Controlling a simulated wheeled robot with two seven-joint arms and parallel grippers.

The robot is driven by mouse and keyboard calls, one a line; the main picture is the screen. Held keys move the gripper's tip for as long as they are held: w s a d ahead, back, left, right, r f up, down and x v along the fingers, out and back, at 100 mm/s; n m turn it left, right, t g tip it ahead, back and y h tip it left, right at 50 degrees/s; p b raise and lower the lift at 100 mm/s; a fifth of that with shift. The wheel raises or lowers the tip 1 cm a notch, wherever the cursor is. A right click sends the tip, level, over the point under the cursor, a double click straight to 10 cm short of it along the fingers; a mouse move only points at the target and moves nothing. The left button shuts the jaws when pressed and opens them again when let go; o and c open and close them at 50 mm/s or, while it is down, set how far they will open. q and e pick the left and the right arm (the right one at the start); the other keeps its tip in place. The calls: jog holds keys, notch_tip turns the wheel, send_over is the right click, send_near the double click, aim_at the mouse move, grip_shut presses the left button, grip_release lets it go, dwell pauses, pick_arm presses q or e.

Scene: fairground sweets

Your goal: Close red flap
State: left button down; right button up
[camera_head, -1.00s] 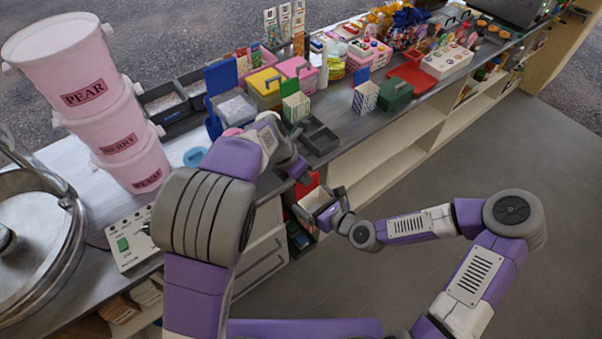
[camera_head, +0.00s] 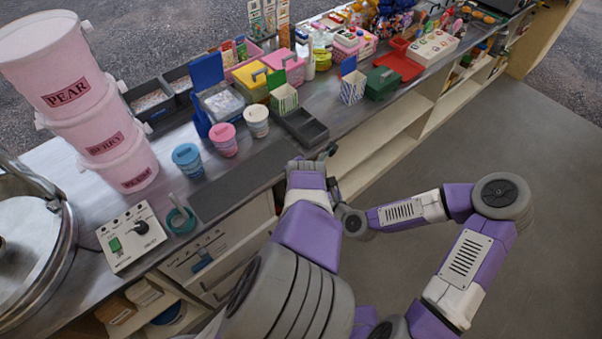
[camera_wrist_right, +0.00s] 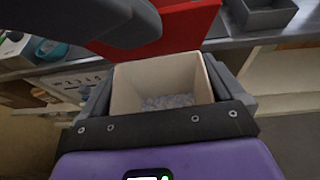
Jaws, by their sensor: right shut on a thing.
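The open box (camera_wrist_right: 160,85) has cream inner walls and small greyish pieces at the bottom. It sits between the jaws of my right gripper (camera_wrist_right: 163,100), which is shut on it. The red flap (camera_wrist_right: 185,28) stands open at the box's far edge in the right wrist view. A dark grey part, likely my left gripper (camera_wrist_right: 105,20), lies across the flap's left part; I cannot tell if it touches. In the head view my left gripper (camera_head: 325,154) is at the counter's front edge, its jaws unclear. My left arm hides the box and flap there.
Pink, blue and cream cups (camera_head: 224,140) stand on the counter behind my left arm. A dark two-part tray (camera_head: 302,127) lies near the counter edge. Striped boxes with open green (camera_head: 283,78) and blue flaps stand beyond. The floor at right is clear.

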pick_arm(q)
jog(key=shift+s, duration=0.1)
dwell(0.4)
jog(key=c, duration=1.1)
grip_release()
jog(key=shift+d, duration=0.1)
